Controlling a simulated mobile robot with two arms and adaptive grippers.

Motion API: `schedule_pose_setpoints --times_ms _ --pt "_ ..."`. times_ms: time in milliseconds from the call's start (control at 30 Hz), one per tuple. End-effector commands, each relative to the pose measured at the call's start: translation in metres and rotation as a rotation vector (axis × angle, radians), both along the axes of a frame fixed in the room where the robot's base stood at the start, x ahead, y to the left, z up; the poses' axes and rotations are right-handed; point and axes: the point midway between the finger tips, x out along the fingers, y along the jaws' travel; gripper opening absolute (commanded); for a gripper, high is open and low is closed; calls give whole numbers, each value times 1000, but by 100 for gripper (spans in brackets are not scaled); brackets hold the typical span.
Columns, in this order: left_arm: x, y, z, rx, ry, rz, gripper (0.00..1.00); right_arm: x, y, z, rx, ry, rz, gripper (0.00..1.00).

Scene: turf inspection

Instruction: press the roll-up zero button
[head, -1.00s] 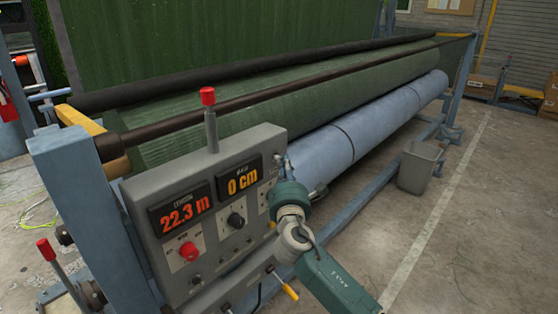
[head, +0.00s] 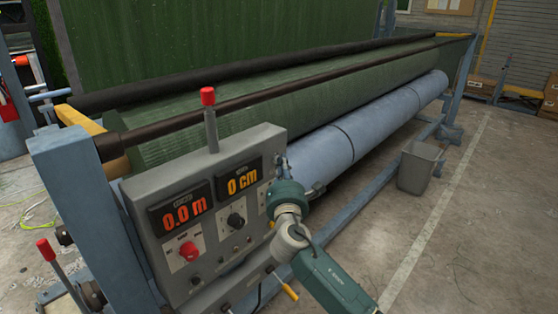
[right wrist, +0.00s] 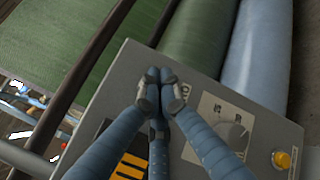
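The grey control panel (head: 175,245) carries two lit displays. The left display (head: 185,209) reads 0.0 m and the right display (head: 242,181) reads 0 cm. My right arm reaches the panel's right end. In the right wrist view my right gripper (right wrist: 160,84) has its blue fingers drawn together with the tips at the panel face, and nothing shows between them. The tips cover the spot beneath them, so the roll-up zero button cannot be made out, nor whether they touch it. My left gripper is out of view.
The panel has a red button (head: 188,251), a black knob (head: 236,220) and a red-topped post (head: 208,97). A yellow button (right wrist: 282,159) shows in the wrist view. Green turf (head: 300,110) and a blue roller (head: 385,112) lie behind. A grey bin (head: 418,168) stands right; floor beyond is open.

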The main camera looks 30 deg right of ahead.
Motion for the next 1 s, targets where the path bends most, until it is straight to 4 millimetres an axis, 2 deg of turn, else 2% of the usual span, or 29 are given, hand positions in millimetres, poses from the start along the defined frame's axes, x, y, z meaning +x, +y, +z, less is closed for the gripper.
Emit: schedule_pose_setpoints --times_ms 400,767,1000 --pt "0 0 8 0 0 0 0 -16 -4 1 0 0 1 0" --pt "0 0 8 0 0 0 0 -19 -5 0 0 0 0 0" --pt "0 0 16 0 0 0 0 -39 -11 1 0 2 0 0"
